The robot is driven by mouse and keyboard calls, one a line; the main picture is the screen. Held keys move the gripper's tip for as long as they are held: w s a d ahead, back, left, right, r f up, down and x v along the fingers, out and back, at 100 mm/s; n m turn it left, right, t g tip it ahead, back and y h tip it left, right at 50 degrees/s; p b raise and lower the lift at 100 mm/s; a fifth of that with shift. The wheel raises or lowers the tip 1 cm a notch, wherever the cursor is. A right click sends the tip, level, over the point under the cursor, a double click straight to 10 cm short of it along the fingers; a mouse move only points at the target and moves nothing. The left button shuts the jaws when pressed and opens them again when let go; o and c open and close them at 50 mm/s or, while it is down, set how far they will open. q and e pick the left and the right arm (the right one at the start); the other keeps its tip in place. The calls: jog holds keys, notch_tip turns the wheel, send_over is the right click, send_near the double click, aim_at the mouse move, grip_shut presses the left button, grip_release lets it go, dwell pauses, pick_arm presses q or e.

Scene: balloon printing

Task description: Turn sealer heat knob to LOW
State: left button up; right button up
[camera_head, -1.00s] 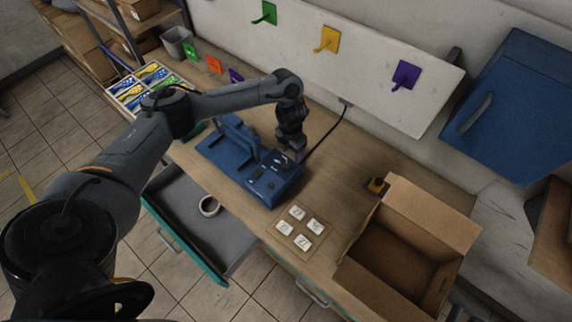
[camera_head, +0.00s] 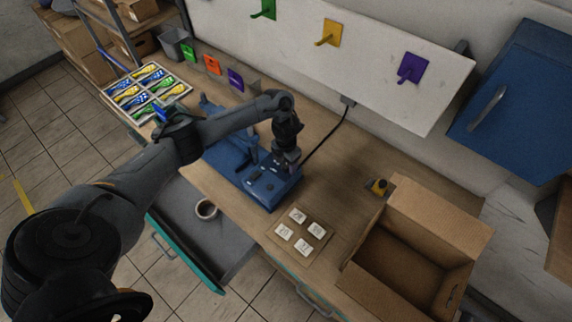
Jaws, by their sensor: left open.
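The blue sealer (camera_head: 268,192) sits on the wooden workbench, with its control box at the right end and a cable running up behind it. My left gripper (camera_head: 286,166) points down at the back right part of the control box, at or just above its top. The gripper is open. It covers that part of the box, so the heat knob and its setting cannot be made out. Small dark controls show on the box top left of the gripper. My right gripper is not in view.
An open cardboard box (camera_head: 450,216) stands at the right. A board with several white tiles (camera_head: 296,233) lies in front of the sealer. An open drawer (camera_head: 185,230) holds a tape-like ring (camera_head: 206,209). A tray of balloons (camera_head: 146,90) is at the far left.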

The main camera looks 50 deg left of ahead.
pick_arm(q)
jog(key=shift+f, duration=0.15)
jog(key=c, duration=1)
jog(key=shift+c, duration=0.2)
